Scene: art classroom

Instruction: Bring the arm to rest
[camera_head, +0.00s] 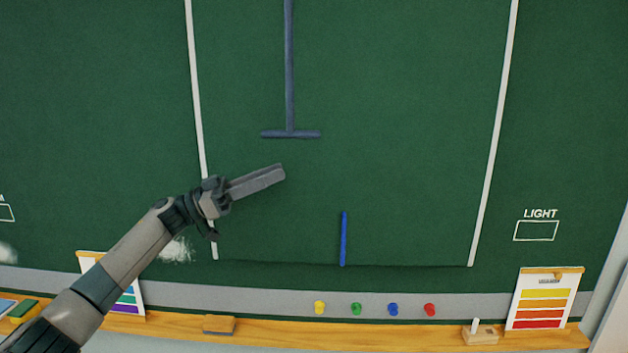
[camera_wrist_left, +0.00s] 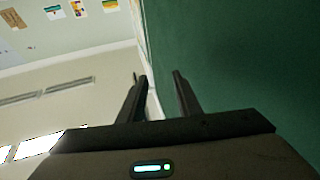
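My left gripper (camera_head: 281,173) is in front of the green chalkboard (camera_head: 400,150), with its arm coming up from the lower left. It points to the right, below a grey-blue T-shaped line (camera_head: 290,80) on the board. In the left wrist view, the two fingers of my left gripper (camera_wrist_left: 160,76) stand apart with nothing between them. The board fills the right side of that view. I cannot tell how far the fingers are from the board. My right gripper is in neither view.
A blue stick-like mark (camera_head: 343,238) is low on the board. Below it are yellow (camera_head: 319,307), green (camera_head: 356,309), blue (camera_head: 393,309) and red (camera_head: 430,309) pieces. The wooden ledge (camera_head: 380,333) holds an eraser (camera_head: 218,325) and a colour card (camera_head: 543,299).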

